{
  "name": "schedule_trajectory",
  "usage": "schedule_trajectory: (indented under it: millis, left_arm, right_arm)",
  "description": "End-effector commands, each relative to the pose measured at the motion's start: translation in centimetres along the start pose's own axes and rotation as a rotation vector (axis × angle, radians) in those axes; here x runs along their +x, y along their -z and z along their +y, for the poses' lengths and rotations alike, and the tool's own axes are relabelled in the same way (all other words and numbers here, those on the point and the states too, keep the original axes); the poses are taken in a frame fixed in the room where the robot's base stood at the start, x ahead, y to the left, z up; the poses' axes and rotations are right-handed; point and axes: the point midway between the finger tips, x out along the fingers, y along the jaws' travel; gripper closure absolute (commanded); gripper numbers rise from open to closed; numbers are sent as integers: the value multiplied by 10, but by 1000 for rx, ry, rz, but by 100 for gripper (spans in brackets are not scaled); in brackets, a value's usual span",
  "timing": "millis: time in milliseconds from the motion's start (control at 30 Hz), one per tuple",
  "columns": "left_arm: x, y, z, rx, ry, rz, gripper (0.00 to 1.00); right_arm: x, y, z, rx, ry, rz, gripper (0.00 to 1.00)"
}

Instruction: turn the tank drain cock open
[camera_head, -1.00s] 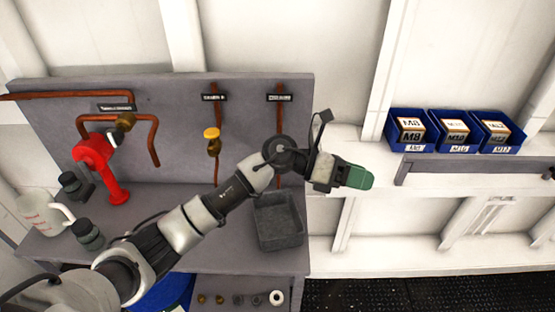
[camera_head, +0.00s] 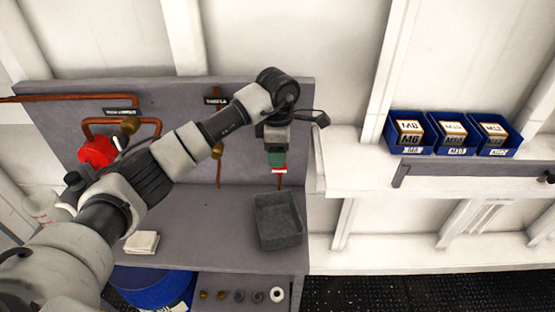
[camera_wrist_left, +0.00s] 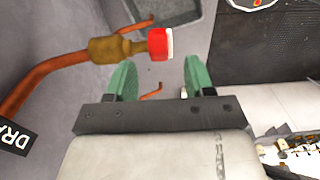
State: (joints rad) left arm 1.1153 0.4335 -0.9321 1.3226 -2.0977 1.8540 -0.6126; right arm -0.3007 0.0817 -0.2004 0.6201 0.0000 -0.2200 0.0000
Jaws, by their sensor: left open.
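In the left wrist view a brass drain cock (camera_wrist_left: 115,48) sits on a copper pipe (camera_wrist_left: 45,72), beside a black label (camera_wrist_left: 14,137) reading "DRA". Its red handle (camera_wrist_left: 158,44) has a white edge. My left gripper (camera_wrist_left: 160,72) is open, its green fingers on either side of the handle's line. The handle lies near the fingertips; I cannot tell whether they touch. In the head view my left gripper (camera_head: 277,158) points down at the panel, with a bit of the red handle (camera_head: 280,171) showing below it. The arm hides the rest of the cock. My right gripper is not in view.
A grey tray (camera_head: 278,240) stands on the bench below the gripper. A brass fitting (camera_head: 217,150) on another pipe and a red pump-like part (camera_head: 97,151) are left. Blue bins (camera_head: 410,148) stand on the shelf at right. A white cloth-like stack (camera_head: 142,242) lies on the bench.

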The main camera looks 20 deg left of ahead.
Motion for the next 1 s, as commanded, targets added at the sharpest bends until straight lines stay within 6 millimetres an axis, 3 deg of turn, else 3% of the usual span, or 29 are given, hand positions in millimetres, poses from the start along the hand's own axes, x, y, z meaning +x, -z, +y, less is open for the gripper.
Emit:
schedule_trajectory:
  millis: [300,667,1000]
  left_arm:
    - [42,-1,0,-1,1,-2,47]
    - [48,-1,0,0,-1,-2,47]
    - [48,-1,0,0,-1,-3,96]
  right_arm:
    - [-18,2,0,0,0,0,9]
    - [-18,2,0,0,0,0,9]
    - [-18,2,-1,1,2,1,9]
